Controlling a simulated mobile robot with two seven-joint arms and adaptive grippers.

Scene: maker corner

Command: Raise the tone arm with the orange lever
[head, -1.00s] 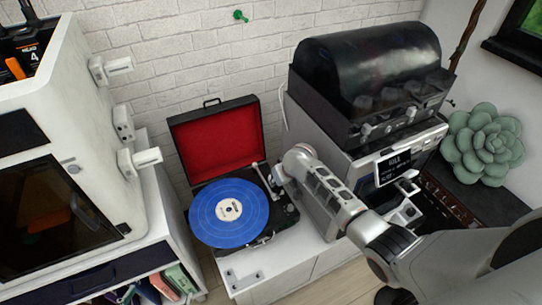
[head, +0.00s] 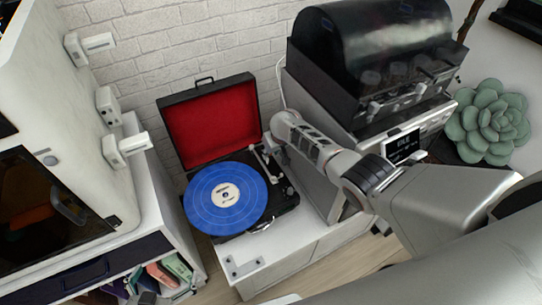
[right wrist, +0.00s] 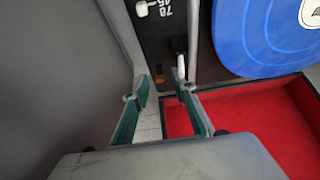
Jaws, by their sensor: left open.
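The record player (head: 232,236) stands on a white cabinet with its red-lined lid (head: 212,125) open and a blue record (head: 205,205) on it. The pale tone arm (head: 262,160) lies along the record's right side; whether it touches the record I cannot tell. My forearm hides that spot in the head view.
A grey machine with a dark dome (head: 375,50) stands close right of the player. A white printer-like cabinet (head: 60,110) is at the left. A green succulent (head: 488,125) is at far right.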

